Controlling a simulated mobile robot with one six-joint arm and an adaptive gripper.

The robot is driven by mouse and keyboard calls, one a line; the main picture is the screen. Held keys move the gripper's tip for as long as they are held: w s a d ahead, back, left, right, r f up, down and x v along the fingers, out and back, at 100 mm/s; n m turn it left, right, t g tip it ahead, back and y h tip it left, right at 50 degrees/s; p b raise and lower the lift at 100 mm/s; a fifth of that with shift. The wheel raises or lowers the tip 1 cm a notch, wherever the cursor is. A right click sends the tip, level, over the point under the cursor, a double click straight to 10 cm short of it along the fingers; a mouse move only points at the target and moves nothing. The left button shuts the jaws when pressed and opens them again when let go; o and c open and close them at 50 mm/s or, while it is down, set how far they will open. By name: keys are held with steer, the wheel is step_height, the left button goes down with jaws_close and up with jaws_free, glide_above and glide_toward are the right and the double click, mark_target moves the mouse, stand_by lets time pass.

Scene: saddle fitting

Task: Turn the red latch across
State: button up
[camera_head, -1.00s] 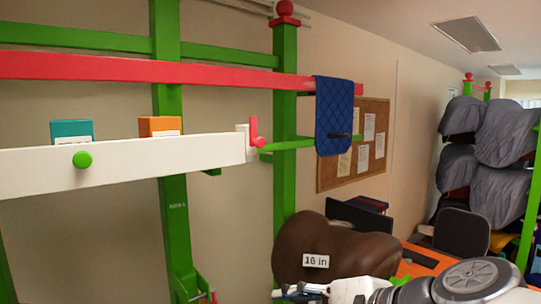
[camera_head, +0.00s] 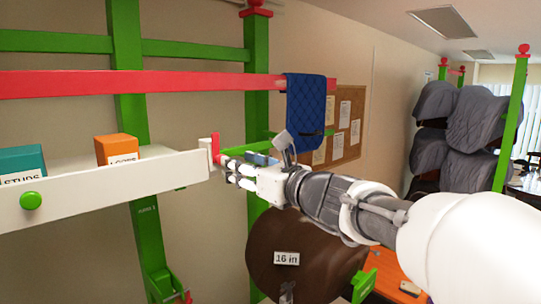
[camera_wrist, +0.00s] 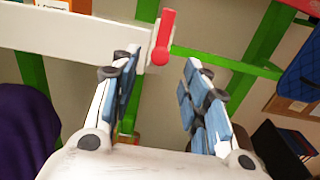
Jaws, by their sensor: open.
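The red latch (camera_head: 215,146) stands upright at the right end of the white shelf front (camera_head: 120,181). It also shows in the wrist view (camera_wrist: 165,32), just beyond my fingertips and between their lines, nearer the left finger. My gripper (camera_head: 232,172) reaches in from the right, with its fingertips close to the latch in the head view. In the wrist view my gripper (camera_wrist: 160,75) is open, with a wide empty gap between the blue-padded fingers. I cannot tell from these frames whether a finger touches the latch.
A green knob (camera_head: 31,201) sits on the shelf front. Teal (camera_head: 22,160) and orange (camera_head: 116,149) boxes stand behind it. A blue quilted pad (camera_head: 305,110) hangs from the red rail (camera_head: 150,82). A brown saddle (camera_head: 300,248) is below my arm.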

mark_target(219, 149)
steer(key=p+x, duration=0.1)
steer(key=x, duration=0.7)
jaws_close()
stand_by(0.4)
